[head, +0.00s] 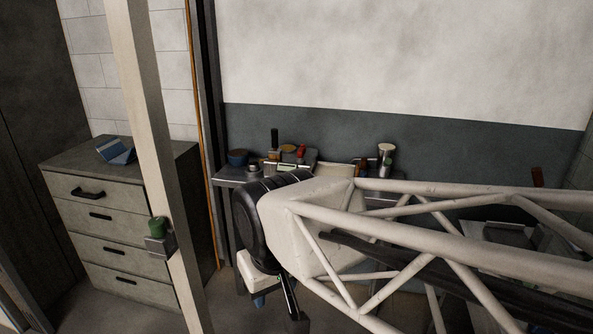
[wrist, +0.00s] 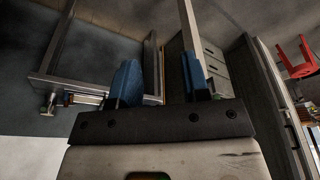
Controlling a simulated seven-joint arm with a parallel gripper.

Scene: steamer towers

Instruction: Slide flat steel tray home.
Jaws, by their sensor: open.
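My gripper (wrist: 158,78) shows in the wrist view with its two blue fingers wide apart and nothing between them. In the head view only a blue fingertip (head: 259,300) shows below my wrist, low in front of the workbench. I cannot make out the flat steel tray for certain. A flat grey metallic surface (head: 503,233) at the right of the head view is partly hidden behind my arm; I cannot tell whether it is the tray. My gripper is well to the left of it.
A grey drawer cabinet (head: 110,225) stands at left, behind a pale post (head: 150,110). A metal frame (wrist: 52,80) and a red stool (wrist: 295,55) show in the wrist view.

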